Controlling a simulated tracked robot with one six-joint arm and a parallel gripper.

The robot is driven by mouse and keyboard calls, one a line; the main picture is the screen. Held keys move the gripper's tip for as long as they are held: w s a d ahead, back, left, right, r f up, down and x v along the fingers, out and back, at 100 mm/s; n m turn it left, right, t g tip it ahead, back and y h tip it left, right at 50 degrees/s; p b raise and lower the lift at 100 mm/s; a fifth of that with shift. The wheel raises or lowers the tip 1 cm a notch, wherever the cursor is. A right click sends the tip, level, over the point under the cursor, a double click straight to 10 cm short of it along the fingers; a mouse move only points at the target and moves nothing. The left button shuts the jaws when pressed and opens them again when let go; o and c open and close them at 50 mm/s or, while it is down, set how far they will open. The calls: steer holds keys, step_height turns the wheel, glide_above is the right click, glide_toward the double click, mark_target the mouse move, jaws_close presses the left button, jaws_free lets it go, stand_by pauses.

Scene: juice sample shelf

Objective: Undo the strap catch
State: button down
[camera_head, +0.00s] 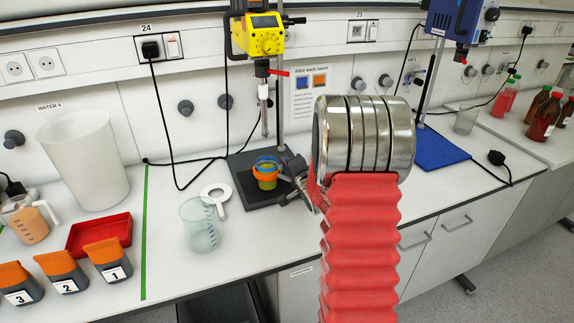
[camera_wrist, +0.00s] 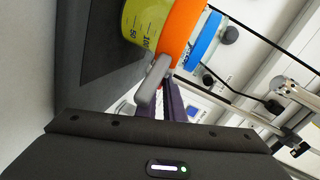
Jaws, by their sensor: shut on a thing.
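A beaker with yellow-green liquid (camera_head: 266,182) stands on the dark base plate of the yellow mixer. An orange strap (camera_head: 262,174) goes around it, with a blue band (camera_head: 264,160) above. In the wrist view the beaker (camera_wrist: 145,22) shows large and turned, with the orange strap (camera_wrist: 180,28) and the blue band (camera_wrist: 203,40). A grey strap catch (camera_wrist: 152,80) sticks out from the strap. My gripper (camera_head: 290,172) is at the right side of the beaker. In the wrist view its fingers (camera_wrist: 170,96) are shut on the catch, whose gripped part is partly hidden.
The yellow mixer (camera_head: 258,38) and its rod stand over the beaker. A white ring (camera_head: 217,192) and an empty clear jug (camera_head: 199,226) stand to the left. A blue plate (camera_head: 437,150) lies to the right. Numbered containers (camera_head: 110,262) stand at the front left.

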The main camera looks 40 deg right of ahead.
steer(key=shift+s+f, duration=0.1)
steer(key=shift+f, duration=0.25)
steer(key=c, duration=2.2)
jaws_free()
steer(key=o, duration=0.3)
steer(key=shift+r, duration=0.25)
steer(key=shift+o, duration=0.2)
steer(key=v, duration=1.3)
steer(key=shift+s, duration=0.35)
steer(key=shift+a, duration=0.1)
